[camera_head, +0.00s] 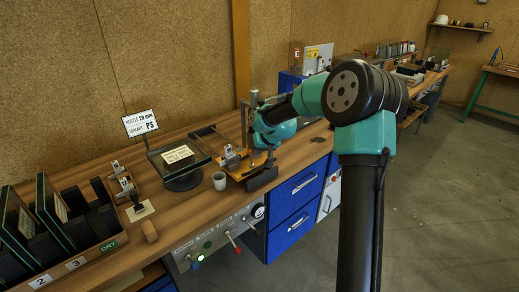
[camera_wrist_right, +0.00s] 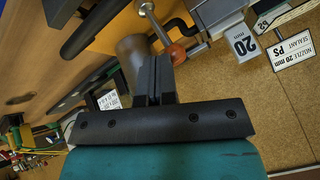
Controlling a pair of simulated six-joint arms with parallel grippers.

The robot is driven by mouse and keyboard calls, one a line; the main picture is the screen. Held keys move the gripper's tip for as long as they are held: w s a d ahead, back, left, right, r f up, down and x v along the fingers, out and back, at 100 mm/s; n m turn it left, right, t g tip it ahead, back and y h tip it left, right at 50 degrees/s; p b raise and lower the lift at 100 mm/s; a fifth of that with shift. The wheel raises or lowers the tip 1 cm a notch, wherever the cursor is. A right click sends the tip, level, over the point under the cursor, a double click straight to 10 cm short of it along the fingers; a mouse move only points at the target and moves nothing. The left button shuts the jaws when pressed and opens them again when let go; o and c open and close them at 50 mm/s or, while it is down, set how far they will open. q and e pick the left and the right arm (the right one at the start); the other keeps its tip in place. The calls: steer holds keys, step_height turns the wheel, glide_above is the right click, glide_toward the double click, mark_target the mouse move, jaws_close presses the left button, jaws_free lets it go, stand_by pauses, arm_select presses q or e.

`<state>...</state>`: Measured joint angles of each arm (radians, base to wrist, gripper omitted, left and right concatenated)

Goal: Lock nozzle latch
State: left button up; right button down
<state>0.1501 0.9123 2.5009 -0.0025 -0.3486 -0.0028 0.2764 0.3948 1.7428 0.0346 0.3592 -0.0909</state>
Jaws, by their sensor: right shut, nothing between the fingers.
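My right gripper (camera_wrist_right: 154,75) is shut and empty, its dark fingers close together in the wrist view. A metal rod with an orange-red knob (camera_wrist_right: 178,53), which looks like the latch lever, lies just beyond the fingertips; whether they touch is unclear. A grey cylindrical part (camera_wrist_right: 133,50) is beside the fingers. In the head view my teal wrist stands over the orange fixture (camera_head: 240,172) on the bench and hides part of it. The latch itself is not clear there. My left gripper is in neither view.
A grey cup (camera_head: 220,180) stands left of the fixture. A dark stand with a labelled panel (camera_head: 180,157) and a nozzle sign (camera_head: 141,124) are further left. Small numbered nozzle tags (camera_wrist_right: 245,43) show in the wrist view.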

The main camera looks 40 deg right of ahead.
steer(key=shift+s+a, duration=0.1)
steer(key=shift+a, duration=1)
steer(key=shift+r, duration=0.8)
steer(key=shift+d, duration=0.15)
steer(key=s+a+v, duration=0.1)
steer(key=v, duration=1)
steer(key=shift+s+a, duration=0.4)
